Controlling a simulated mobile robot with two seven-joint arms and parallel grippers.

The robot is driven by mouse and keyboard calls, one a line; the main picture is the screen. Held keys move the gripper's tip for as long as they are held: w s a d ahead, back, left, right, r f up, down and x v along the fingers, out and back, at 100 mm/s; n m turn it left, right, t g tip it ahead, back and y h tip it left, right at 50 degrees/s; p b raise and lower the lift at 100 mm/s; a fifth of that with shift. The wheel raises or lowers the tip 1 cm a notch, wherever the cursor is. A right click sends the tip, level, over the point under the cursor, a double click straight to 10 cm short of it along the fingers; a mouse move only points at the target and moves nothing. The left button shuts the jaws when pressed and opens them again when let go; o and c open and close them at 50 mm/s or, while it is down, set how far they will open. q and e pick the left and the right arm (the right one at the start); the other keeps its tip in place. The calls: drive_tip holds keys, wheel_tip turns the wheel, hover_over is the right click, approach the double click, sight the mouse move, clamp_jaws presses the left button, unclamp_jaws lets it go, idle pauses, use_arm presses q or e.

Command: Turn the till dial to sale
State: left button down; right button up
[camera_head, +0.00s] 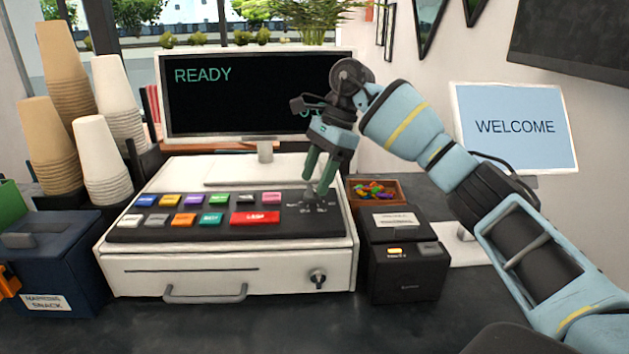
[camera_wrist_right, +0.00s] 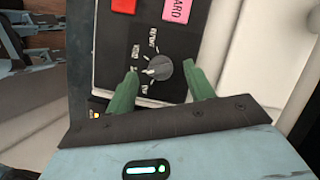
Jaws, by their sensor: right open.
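The till (camera_head: 230,262) stands on the dark counter, with a black key panel on its sloped top. The till dial (camera_wrist_right: 160,67) is a grey round knob with a white mark and small labels around it, too small to read surely. In the head view the dial (camera_head: 313,200) sits at the panel's right end, just below my right gripper (camera_head: 321,180). My right gripper, with green fingers (camera_wrist_right: 163,92), is open and empty. In the wrist view its fingertips lie on either side of the dial's lower part; whether they touch it I cannot tell. My left gripper is not in view.
The till screen (camera_head: 258,95) reads READY. A black printer (camera_head: 404,262) and a small box of colourful sweets (camera_head: 376,190) stand right of the till. A WELCOME screen (camera_head: 514,127) is farther right. Cup stacks (camera_head: 100,150) and a dark blue box (camera_head: 55,265) stand left.

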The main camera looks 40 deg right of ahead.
drive_tip(key=v, duration=0.6)
drive_tip(key=shift+r, duration=0.1)
idle(0.5)
